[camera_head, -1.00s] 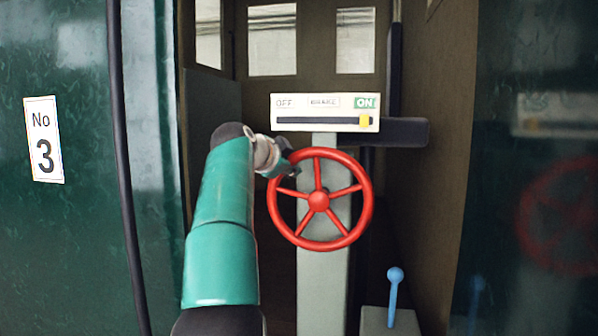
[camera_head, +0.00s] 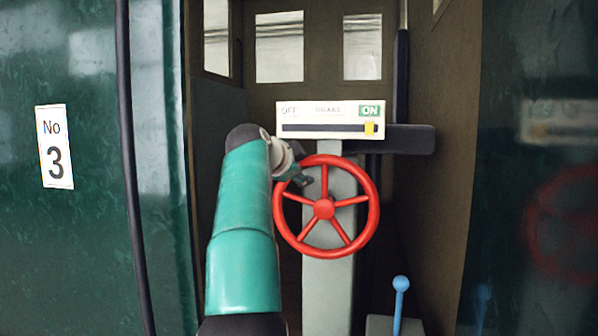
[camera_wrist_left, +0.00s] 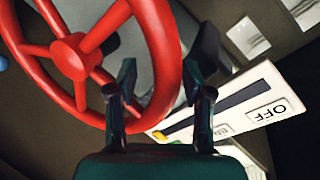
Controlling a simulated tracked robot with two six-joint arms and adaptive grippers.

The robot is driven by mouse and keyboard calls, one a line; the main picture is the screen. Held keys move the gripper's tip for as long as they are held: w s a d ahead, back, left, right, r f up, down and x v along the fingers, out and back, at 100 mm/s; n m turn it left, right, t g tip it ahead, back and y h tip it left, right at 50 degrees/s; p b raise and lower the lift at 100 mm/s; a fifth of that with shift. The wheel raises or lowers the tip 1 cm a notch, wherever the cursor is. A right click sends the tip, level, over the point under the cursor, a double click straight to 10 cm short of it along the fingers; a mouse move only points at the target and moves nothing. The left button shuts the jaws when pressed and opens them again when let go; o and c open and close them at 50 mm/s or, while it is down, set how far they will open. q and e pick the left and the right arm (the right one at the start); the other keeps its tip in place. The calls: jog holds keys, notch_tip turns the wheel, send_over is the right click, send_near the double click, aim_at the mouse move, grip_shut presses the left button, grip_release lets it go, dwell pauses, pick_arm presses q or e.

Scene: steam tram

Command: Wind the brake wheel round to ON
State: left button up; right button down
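The red five-spoked brake wheel (camera_head: 324,209) stands on a grey post in the doorway. Above it, a cream brake panel (camera_head: 292,108) reads OFF at left and ON at right. Its yellow marker (camera_head: 371,128) is at the right end of the slot, below the green ON label. My left gripper (camera_head: 302,180) is at the wheel's upper-left rim. In the left wrist view the fingers (camera_wrist_left: 160,85) are apart with the red rim (camera_wrist_left: 168,55) showing between them; contact is not clear. My right gripper is not in view.
A blue-knobbed lever (camera_head: 401,284) stands on a grey box at lower right. A dark bar (camera_head: 410,139) juts out behind the panel. A black vertical rail (camera_head: 130,170) and green tram side with a No 3 plate (camera_head: 54,146) are at left.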

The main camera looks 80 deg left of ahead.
pick_arm(q)
jog(key=shift+s+a, duration=0.1)
jog(key=shift+s, duration=0.1)
jog(key=shift+s, duration=0.1)
jog(key=v, duration=1.1)
jog(key=shift+d, duration=0.5)
jog(key=shift+s, duration=0.1)
